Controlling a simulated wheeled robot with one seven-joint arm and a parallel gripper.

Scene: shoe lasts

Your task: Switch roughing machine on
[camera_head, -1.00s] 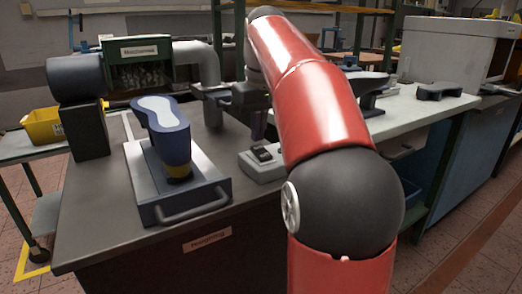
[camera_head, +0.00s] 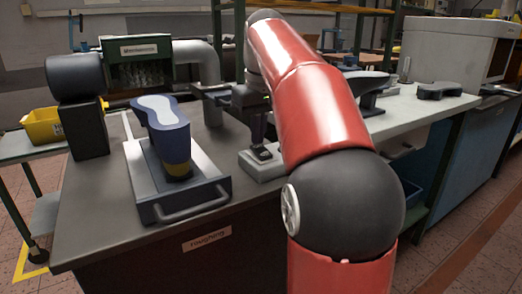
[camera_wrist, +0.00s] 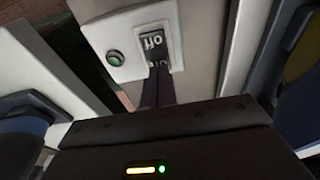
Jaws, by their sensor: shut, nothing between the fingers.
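The switch box (camera_head: 252,167) is a light grey block on the dark bench, right of the shoe-last fixture. In the wrist view the box (camera_wrist: 130,22) carries a black rocker switch (camera_wrist: 153,42) with "off" readable on one half and a green round button (camera_wrist: 115,58) beside it. My gripper (camera_head: 260,152) is shut and empty, pointing down at the box. In the wrist view my gripper's fingertips (camera_wrist: 158,70) overlap the rocker's other half, whose lettering they partly hide. They look at or very near its surface; contact cannot be told.
A blue last with a whitish sole (camera_head: 165,115) stands on a grey sliding fixture (camera_head: 206,187) to the left. A green housing (camera_head: 125,50) with a grey pipe (camera_head: 197,60) and a dark cylinder (camera_head: 75,78) stand behind it. A yellow bin (camera_head: 42,125) is at far left.

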